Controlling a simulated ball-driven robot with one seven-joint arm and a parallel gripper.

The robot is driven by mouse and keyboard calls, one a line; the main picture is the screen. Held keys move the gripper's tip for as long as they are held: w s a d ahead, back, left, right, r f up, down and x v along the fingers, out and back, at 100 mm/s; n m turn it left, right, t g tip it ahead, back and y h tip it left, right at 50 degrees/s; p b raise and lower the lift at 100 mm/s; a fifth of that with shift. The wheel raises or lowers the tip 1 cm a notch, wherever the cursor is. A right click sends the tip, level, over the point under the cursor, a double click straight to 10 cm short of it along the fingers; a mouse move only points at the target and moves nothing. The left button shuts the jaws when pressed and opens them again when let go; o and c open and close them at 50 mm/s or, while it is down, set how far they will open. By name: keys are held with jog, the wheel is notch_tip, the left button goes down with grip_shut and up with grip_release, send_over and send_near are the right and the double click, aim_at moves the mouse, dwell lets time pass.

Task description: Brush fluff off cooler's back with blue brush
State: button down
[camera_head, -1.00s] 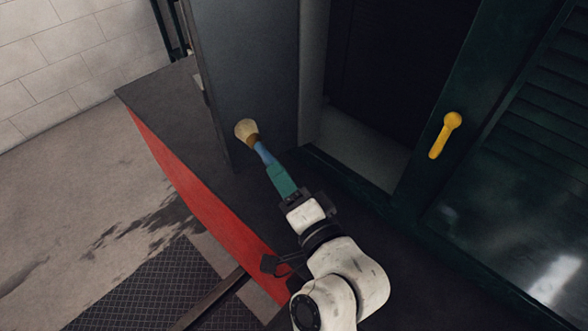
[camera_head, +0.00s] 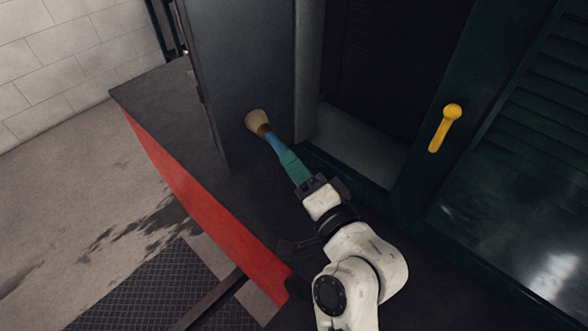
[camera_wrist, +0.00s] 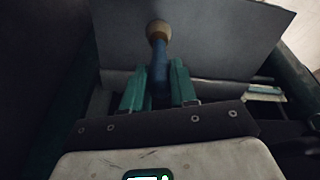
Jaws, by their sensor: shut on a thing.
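My gripper (camera_head: 295,169) has teal fingers and is shut on the blue handle of the brush (camera_head: 257,122). I cannot tell whether the bristles touch the panel. I cannot make out any fluff. Whether this panel belongs to the cooler is not clear.
A yellow handle (camera_head: 445,128) sits on the dark green frame at right, beside a slatted panel (camera_head: 545,130). A dark opening (camera_head: 375,80) lies right of the grey panel. A red edge (camera_head: 200,210) borders the dark platform at left. Bare floor (camera_head: 70,190) lies beyond.

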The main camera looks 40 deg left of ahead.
jog(key=s+p, duration=0.1)
jog(key=s, duration=0.1)
jog(key=s+a+p, duration=0.1)
jog(key=shift+s, duration=0.4)
jog(key=shift+b+v, duration=0.55)
jog(key=shift+v, duration=2.4)
jog(key=shift+w+r, duration=0.1)
jog(key=shift+r, duration=0.05)
jog(key=shift+b+v, duration=0.4)
jog(key=shift+v, duration=1.1)
jog(key=shift+w, duration=0.1)
